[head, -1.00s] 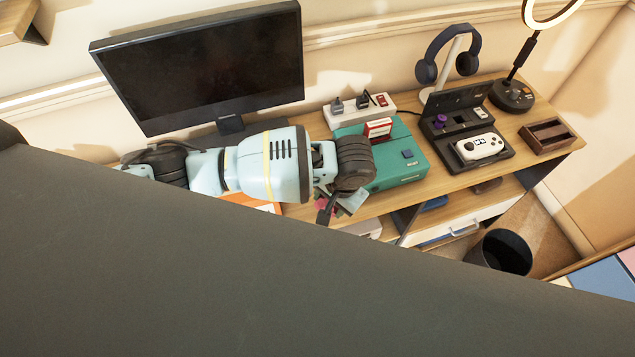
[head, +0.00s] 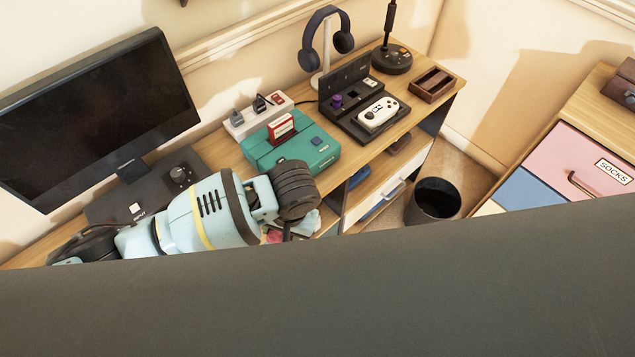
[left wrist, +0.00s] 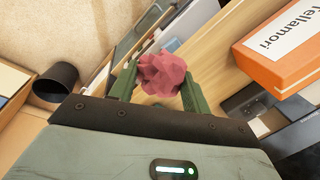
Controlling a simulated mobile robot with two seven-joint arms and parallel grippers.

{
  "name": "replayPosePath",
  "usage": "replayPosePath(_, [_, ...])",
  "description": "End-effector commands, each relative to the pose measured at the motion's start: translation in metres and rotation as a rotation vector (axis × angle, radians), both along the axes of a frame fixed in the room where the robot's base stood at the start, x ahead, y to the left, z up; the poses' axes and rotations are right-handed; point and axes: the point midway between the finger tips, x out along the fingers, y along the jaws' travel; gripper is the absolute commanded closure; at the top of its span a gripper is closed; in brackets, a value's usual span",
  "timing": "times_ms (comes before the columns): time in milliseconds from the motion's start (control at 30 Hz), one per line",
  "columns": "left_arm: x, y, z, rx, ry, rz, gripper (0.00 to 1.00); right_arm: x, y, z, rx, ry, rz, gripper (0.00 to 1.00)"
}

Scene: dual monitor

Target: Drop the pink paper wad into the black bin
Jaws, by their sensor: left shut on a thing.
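The pink paper wad (left wrist: 162,75) is crumpled and sits between the two green fingers of my left gripper (left wrist: 158,82) in the left wrist view. The gripper is shut on it and holds it over the desk side. In the head view only a small bit of the pink wad (head: 274,236) shows beside my left gripper (head: 290,234), partly hidden by the wrist. The black bin (head: 436,201) stands upright on the floor right of the desk, apart from the gripper. It also shows at the left of the left wrist view (left wrist: 56,84). My right gripper is not in view.
The desk (head: 404,128) bears a monitor (head: 95,115), a teal console (head: 290,152), a black dock with a white controller (head: 378,113) and a headphone stand (head: 324,60). A drawer chest (head: 570,160) stands right of the bin. An orange box (left wrist: 280,55) shows in the left wrist view.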

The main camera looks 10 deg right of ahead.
Motion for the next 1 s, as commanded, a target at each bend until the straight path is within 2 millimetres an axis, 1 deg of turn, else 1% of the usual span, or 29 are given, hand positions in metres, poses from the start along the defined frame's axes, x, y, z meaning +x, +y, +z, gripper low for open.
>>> replayPosePath(33, [0.007, 0.009, 0.007, 0.003, -0.010, 0.014, 0.73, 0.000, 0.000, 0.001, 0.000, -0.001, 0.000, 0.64])
replayPosePath(67, [0.011, 0.016, 0.011, 0.004, -0.014, 0.023, 0.73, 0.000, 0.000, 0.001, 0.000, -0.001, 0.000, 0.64])
replayPosePath(167, [0.025, 0.045, 0.034, 0.008, -0.023, 0.068, 0.73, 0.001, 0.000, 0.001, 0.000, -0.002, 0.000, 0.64])
replayPosePath(200, [0.031, 0.059, 0.045, 0.010, -0.027, 0.092, 0.73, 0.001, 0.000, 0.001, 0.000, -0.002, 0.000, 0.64])
replayPosePath(267, [0.037, 0.080, 0.064, 0.010, -0.029, 0.130, 0.73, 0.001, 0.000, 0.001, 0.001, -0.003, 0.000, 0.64])
replayPosePath(300, [0.039, 0.094, 0.077, 0.010, -0.029, 0.158, 0.73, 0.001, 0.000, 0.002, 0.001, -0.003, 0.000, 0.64])
replayPosePath(400, [0.041, 0.126, 0.107, 0.009, -0.026, 0.227, 0.73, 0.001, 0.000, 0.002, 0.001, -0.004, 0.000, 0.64])
replayPosePath(533, [0.036, 0.158, 0.140, 0.007, -0.018, 0.306, 0.73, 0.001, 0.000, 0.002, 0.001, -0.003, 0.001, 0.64])
replayPosePath(633, [0.030, 0.173, 0.156, 0.004, -0.010, 0.348, 0.73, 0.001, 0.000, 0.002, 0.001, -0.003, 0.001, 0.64])
replayPosePath(733, [0.026, 0.180, 0.165, 0.001, -0.003, 0.373, 0.73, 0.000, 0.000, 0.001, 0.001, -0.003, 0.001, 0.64])
replayPosePath(1000, [0.024, 0.182, 0.167, -0.001, 0.001, 0.381, 0.73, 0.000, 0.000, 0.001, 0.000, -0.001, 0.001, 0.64])
